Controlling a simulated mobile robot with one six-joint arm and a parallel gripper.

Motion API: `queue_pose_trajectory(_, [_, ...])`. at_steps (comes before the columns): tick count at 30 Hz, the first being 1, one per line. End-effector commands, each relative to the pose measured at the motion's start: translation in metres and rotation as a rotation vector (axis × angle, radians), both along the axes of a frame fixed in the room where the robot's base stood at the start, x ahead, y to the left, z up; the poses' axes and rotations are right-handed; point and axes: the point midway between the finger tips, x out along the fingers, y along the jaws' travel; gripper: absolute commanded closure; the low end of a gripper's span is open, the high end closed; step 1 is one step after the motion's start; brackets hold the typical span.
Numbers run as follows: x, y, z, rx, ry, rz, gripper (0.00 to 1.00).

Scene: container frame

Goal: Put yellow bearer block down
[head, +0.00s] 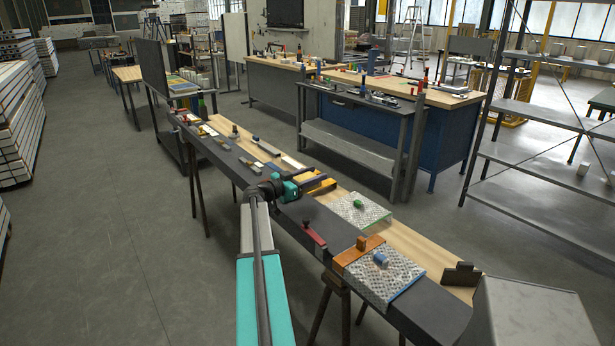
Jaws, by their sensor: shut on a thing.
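My gripper (318,179) is over the middle of the long narrow bench, at the end of my teal arm. It is shut on the yellow bearer block (319,189), which shows as a yellow piece beside the fingers. The gripper hides part of the block. From this view I cannot tell whether the block touches the bench top or hangs just above it. The bench has a dark front strip (285,211) and a pale wooden strip (408,240) behind it.
A patterned plate with a green piece (358,203) lies right of my gripper. Nearer are a red-handled tool (314,235), an orange block (361,243) and a patterned plate with a blue piece (380,260). Several small parts lie along the bench's far left. Open floor (110,240) lies left.

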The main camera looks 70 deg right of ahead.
Motion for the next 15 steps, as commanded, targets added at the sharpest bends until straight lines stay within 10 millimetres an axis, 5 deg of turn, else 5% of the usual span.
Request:
queue_pose_trajectory(5, [0.03,0.018,-0.001,0.001,0.0,0.037,0.75])
queue_pose_trajectory(15, [0.129,0.089,-0.004,0.003,-0.002,0.169,0.75])
